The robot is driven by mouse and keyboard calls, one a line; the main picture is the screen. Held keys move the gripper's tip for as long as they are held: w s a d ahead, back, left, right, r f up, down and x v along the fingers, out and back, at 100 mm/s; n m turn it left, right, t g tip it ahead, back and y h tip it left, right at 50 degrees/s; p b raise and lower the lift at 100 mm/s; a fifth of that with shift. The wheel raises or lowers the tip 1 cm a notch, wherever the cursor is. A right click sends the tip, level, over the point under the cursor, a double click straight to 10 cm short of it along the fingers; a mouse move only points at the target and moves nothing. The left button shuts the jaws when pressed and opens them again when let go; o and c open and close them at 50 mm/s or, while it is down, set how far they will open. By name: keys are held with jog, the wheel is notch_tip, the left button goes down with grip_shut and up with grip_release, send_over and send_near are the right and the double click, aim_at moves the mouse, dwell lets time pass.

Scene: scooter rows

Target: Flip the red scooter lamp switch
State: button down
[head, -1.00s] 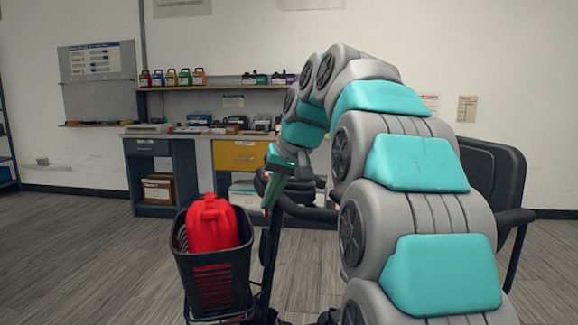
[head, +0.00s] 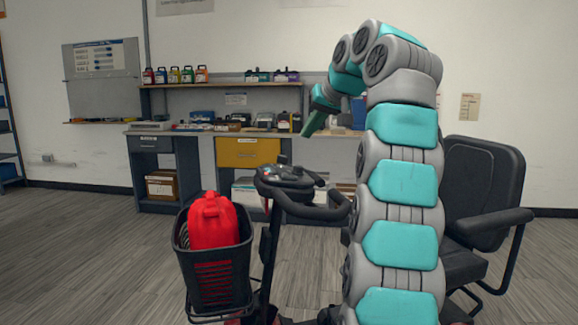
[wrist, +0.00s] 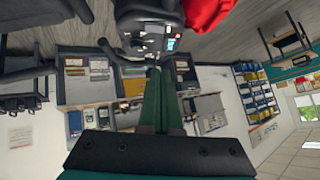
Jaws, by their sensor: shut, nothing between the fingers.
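The scooter's black console (head: 288,176) with its looped handlebar (head: 325,210) is in plain view at the middle of the head view. Some red body shows low at the scooter's base. In the wrist view the console (wrist: 148,28) is at the top, with small controls and a bluish display; I cannot make out which is the lamp switch or how it is set. My gripper (head: 308,133) is up in the air above and slightly right of the console, apart from it. Its green fingers (wrist: 158,72) are shut together and empty.
A black basket (head: 215,285) with a red container (head: 212,222) is on the scooter's front. The black seat (head: 483,190) is at right, behind my arm. A workbench (head: 248,152) and a shelf with bottles stand at the back wall. Floor at left is clear.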

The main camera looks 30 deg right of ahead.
dwell(0.4)
jog(key=b, duration=0.2)
send_over(289, 176)
jog(key=f, duration=0.4)
jog(key=d+f, duration=0.1)
jog(key=f, duration=0.2)
jog(key=shift+s+f, duration=0.1)
jog(key=shift+s, duration=0.3)
jog(key=shift+s+a+f+b, duration=0.1)
jog(key=shift+a+f+b, duration=0.1)
jog(key=shift+f+b, duration=0.35)
jog(key=shift+s+a+f+b, duration=0.1)
jog(key=shift+a+f+b, duration=0.05)
jog(key=shift+f+b, duration=0.35)
jog(key=shift+w+a+f, duration=0.15)
jog(key=shift+a+f, duration=0.1)
jog(key=shift+f, duration=0.3)
jog(key=shift+f+b, duration=0.1)
jog(key=shift+b, duration=0.2)
